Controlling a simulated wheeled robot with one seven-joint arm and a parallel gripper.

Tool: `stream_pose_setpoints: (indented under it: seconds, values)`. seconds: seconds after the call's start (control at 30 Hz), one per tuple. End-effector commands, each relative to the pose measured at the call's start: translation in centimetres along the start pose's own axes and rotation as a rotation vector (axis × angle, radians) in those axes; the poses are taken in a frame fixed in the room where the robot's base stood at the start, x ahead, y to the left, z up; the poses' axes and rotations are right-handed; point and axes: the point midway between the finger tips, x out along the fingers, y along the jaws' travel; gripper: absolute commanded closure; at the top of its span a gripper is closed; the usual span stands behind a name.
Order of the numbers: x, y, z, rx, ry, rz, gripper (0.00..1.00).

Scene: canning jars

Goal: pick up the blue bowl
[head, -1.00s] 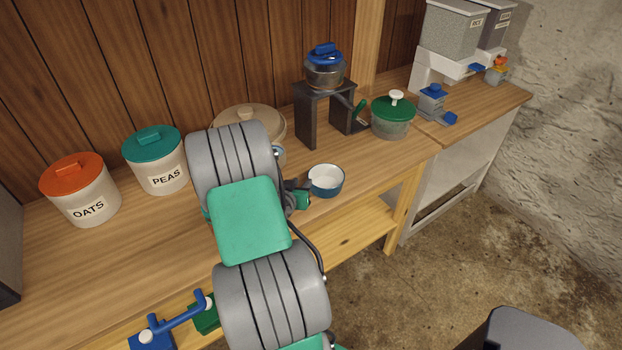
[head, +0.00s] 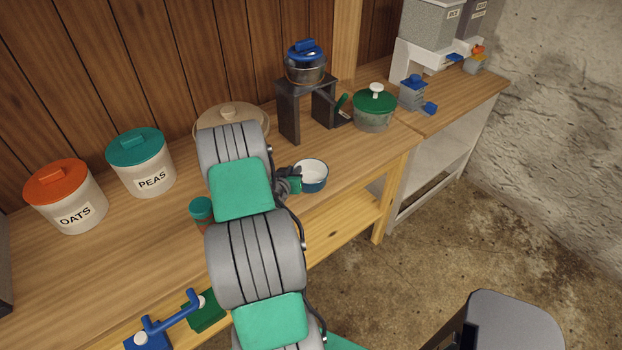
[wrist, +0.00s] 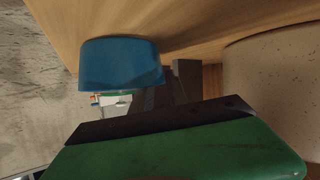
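The blue bowl (head: 314,181), white inside, stands upright on the wooden bench near its front edge. In the wrist view, which is upside down, the bowl (wrist: 121,66) shows its plain blue side at upper left. My gripper (head: 294,180) is at the bowl's left side in the head view, close to its rim, partly hidden by my arm. In the wrist view a green finger part with a dark edge (wrist: 160,121) crosses the bottom, close to the bowl. I cannot see a second finger clearly, nor whether the gripper touches the bowl. The bowl still rests on the bench.
A dark stand (head: 289,114) with a blue-lidded glass jar (head: 306,68) is behind the bowl. A green-lidded jar (head: 374,112) stands to the right. A beige lidded crock (head: 258,122) and small teal-lidded jar (head: 201,212) are left. Bench right of the bowl is clear.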

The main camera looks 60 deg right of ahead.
Motion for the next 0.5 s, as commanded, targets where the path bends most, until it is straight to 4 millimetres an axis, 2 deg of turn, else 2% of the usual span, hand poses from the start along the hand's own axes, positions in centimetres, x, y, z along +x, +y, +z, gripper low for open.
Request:
stream_pose_setpoints:
  seconds: [0.03, 0.2, 0.5]
  values:
    - [-0.02, -0.05, 0.08, 0.000, -0.001, -0.001, 0.87]
    - [-0.05, -0.08, 0.11, 0.000, -0.002, -0.002, 1.00]
    - [-0.07, -0.08, 0.24, 0.000, -0.004, -0.002, 1.00]
